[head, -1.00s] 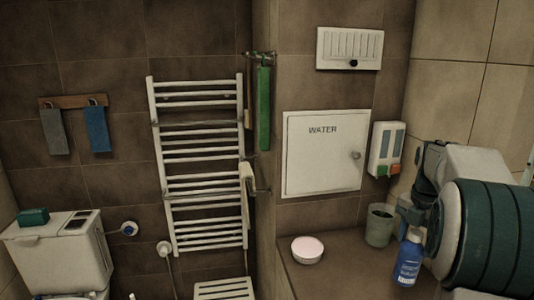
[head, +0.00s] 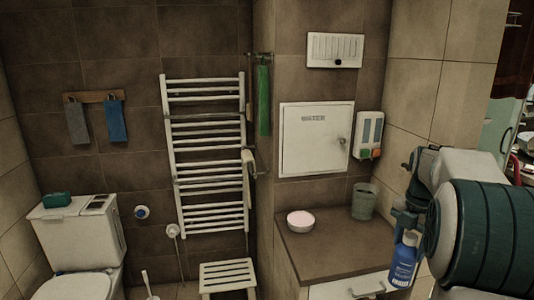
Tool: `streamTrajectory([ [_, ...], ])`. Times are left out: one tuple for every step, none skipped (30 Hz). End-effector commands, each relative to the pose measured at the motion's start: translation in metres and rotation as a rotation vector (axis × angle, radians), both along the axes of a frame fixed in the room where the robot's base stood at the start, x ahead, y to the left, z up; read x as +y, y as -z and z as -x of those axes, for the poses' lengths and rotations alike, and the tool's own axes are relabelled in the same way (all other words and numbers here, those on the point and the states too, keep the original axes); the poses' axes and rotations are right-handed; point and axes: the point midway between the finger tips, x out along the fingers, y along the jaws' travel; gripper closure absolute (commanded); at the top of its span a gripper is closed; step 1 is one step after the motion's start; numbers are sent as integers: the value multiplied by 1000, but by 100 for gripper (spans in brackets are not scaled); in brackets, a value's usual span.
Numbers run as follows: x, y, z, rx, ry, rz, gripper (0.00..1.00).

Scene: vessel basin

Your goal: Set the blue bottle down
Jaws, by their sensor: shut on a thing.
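The blue bottle (head: 403,264) hangs upright, with a white label and a pale top. My gripper (head: 407,226) is shut on it from above, around its top. The fingertips are partly hidden by my own arm. The bottle shows in front of the right front corner of the brown countertop (head: 335,249). I cannot tell whether it is over the counter or out in front of it.
A pinkish-white bowl (head: 300,221) and a grey-green cup (head: 363,201) stand on the countertop. Its middle and front are clear. A white slatted stool (head: 228,277) stands left of the counter.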

Motion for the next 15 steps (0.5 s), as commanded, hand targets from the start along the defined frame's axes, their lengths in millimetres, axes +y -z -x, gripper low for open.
streamTrajectory([
  [4,6,-2,3,21,-2,93],
  [5,8,-3,4,38,-1,93],
  [7,11,-4,3,59,0,93],
  [9,14,-6,3,78,0,93],
  [10,17,-7,3,98,0,93],
  [12,21,-8,4,123,1,93],
  [14,24,-9,4,145,1,93],
  [16,28,-10,4,169,1,93],
  [18,32,-12,3,200,2,93],
  [20,37,-13,5,228,1,93],
  [23,42,-14,4,257,2,93],
  [27,48,-16,6,298,2,93],
  [30,54,-17,5,333,2,93],
  [33,59,-19,5,370,4,93],
  [37,67,-20,5,424,4,93],
])
